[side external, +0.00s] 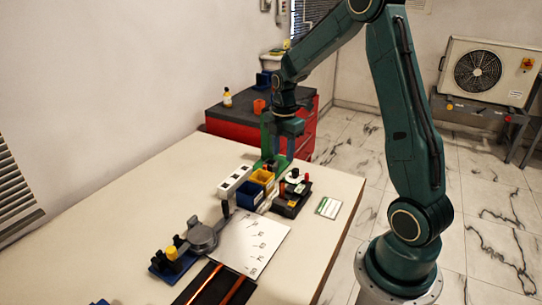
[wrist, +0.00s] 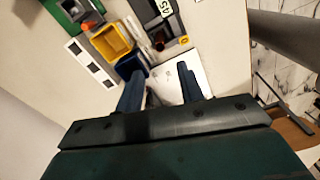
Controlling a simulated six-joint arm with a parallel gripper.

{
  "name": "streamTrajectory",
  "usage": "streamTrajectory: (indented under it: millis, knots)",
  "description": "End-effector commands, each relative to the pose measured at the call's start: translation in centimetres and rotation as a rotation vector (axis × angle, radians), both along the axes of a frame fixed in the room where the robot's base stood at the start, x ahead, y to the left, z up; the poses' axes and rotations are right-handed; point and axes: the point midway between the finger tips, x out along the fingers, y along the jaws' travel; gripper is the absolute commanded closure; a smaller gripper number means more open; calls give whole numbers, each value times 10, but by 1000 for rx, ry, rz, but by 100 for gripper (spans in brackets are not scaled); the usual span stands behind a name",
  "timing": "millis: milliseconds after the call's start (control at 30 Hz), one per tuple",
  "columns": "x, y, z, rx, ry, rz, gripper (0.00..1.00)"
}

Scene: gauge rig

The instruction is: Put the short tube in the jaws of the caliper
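My gripper (side external: 279,158) hangs over the far part of the white table, close to a green stand. In the wrist view its two blue fingers (wrist: 160,72) are apart, with no object visibly held between them. A grey round-bodied tool with a dark upright post (side external: 202,237) stands near the middle of the table; I cannot tell whether it is the caliper. I cannot make out the short tube for certain. A pale plate (side external: 240,243) bears several small dark marks or items, too small to identify; it also shows beyond the fingers (wrist: 175,72).
A yellow bin (side external: 262,177), a blue bin (side external: 247,196), a white block with dark squares (side external: 235,178) and a black knobbed unit (side external: 292,198) crowd below my gripper. A blue base with a yellow knob (side external: 172,257) stands left.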

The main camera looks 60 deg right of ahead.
Motion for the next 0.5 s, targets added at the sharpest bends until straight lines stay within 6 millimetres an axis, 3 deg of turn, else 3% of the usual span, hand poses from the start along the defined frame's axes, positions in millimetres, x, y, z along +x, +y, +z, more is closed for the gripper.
streamTrajectory:
  millis: [267,500]
  knots:
    - [-1,10,13,-9,-19,-44,62]
    - [-12,44,53,-27,-82,-202,62]
